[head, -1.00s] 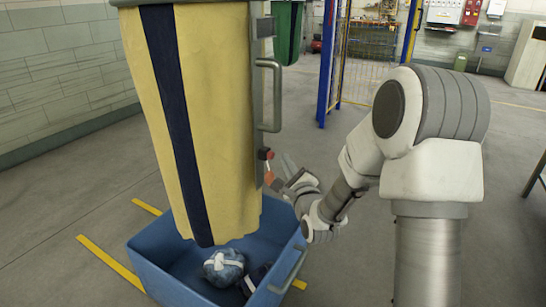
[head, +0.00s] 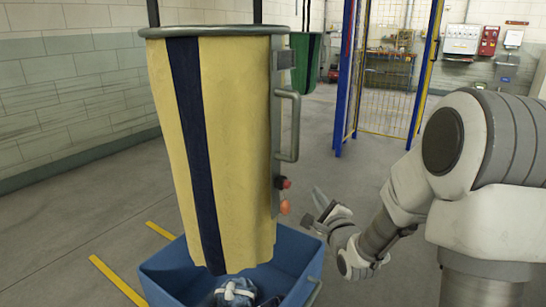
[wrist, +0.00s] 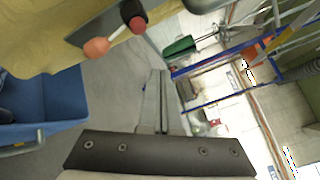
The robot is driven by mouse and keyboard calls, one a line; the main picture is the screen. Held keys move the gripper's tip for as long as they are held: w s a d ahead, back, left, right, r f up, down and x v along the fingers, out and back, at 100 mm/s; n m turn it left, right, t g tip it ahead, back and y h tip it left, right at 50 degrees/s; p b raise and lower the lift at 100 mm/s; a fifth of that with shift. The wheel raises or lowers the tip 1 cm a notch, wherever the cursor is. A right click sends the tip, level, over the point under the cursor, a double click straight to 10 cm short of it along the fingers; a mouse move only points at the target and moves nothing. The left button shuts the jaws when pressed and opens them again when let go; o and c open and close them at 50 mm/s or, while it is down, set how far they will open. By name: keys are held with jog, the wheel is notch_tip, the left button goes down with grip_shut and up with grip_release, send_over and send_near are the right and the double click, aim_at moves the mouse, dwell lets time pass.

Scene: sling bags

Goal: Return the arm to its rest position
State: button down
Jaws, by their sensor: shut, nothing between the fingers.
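My gripper (head: 318,200) is to the right of the hanging yellow sling bag (head: 240,130) with its dark blue stripe, apart from it. In the wrist view my gripper (wrist: 163,95) shows its fingers together with nothing between them. A red-and-black knob and an orange knob (head: 285,207) stick out from the bag's right side, to the left of my gripper. The orange knob also shows in the wrist view (wrist: 96,47).
A blue bin (head: 175,272) stands below the bag, with blue-and-white bundles (head: 236,291) inside. A grey handle (head: 291,125) is on the bag's side. A green bag (head: 305,58) hangs behind. A blue-framed fence (head: 385,90) stands farther back. Yellow lines mark the floor at left.

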jog(key=s+r+n+g+h, duration=0.15)
jog(key=s+n+g, duration=0.45)
jog(key=s+n, duration=0.75)
jog(key=s+r+n+g+h, duration=0.1)
jog(key=s+r+n+g, duration=0.45)
jog(key=s, duration=1.35)
notch_tip(320, 180, up, 24)
jog(key=n+p, duration=0.3)
jog(key=p, duration=2.3)
jog(key=shift+s+a+f+n+g, duration=0.2)
jog(key=shift+s+a+n+g, duration=0.1)
jog(key=shift+s+a+g, duration=0.1)
jog(key=shift+f, duration=0.15)
